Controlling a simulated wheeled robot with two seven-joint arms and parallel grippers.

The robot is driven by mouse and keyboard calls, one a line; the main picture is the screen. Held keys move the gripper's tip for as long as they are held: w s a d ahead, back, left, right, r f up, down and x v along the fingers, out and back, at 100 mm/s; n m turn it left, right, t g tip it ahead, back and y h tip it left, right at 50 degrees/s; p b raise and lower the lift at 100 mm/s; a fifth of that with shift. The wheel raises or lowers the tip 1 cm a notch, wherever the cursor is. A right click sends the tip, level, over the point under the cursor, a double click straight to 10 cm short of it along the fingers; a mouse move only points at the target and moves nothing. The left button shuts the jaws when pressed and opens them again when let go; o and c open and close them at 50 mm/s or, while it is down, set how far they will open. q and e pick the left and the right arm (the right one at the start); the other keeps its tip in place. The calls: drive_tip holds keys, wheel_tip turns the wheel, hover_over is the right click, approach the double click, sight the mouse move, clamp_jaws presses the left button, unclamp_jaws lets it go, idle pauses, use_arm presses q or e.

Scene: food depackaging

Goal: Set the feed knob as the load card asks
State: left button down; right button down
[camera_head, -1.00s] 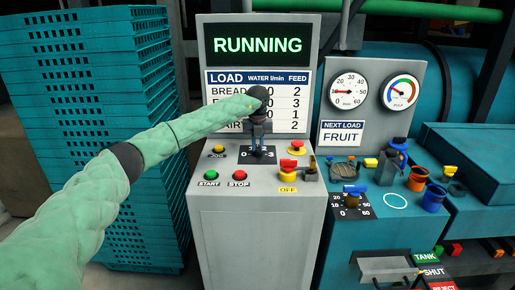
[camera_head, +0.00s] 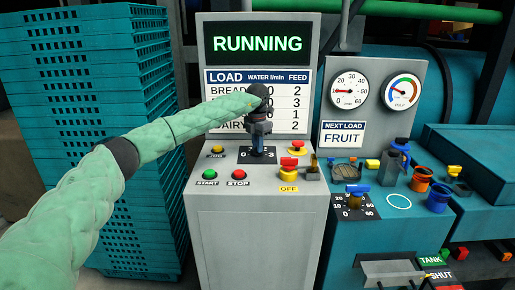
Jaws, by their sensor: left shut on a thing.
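My left gripper (camera_head: 258,146) points down at the feed dial plate (camera_head: 243,158) on the grey console. It is shut on the feed knob, which it mostly hides, so I cannot read the knob's setting. The 0 and 3 marks show on either side. The load card (camera_head: 343,138) reads NEXT LOAD, FRUIT. The load table (camera_head: 300,78) behind my arm lists feed figures 2, 3, 1 and 2 from top to bottom. My arm hides parts of the load names and water figures. My right gripper is out of view.
The screen (camera_head: 257,44) reads RUNNING. Close to the dial are green start (camera_head: 209,175), red stop (camera_head: 239,175) and yellow jog (camera_head: 217,149) buttons. A red-topped yellow button (camera_head: 288,172) stands at right. Teal crates (camera_head: 95,100) are stacked left.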

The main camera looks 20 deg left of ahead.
use_arm(q)
drive_tip(key=m+b, duration=0.1)
drive_tip(key=m, duration=0.2)
drive_tip(key=shift+m, duration=1.7)
drive_tip(key=shift+m+b, duration=0.3)
drive_tip(key=shift+m, duration=0.3)
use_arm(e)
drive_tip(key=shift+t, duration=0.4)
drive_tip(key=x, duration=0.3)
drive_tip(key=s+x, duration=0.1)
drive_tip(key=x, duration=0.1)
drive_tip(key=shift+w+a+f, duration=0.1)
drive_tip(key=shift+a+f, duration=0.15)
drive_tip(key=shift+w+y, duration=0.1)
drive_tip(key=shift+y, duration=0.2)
use_arm(q)
drive_tip(key=shift+m, duration=0.3)
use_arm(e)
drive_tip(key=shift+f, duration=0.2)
use_arm(q)
drive_tip(key=c, duration=1.4)
unclamp_jaws()
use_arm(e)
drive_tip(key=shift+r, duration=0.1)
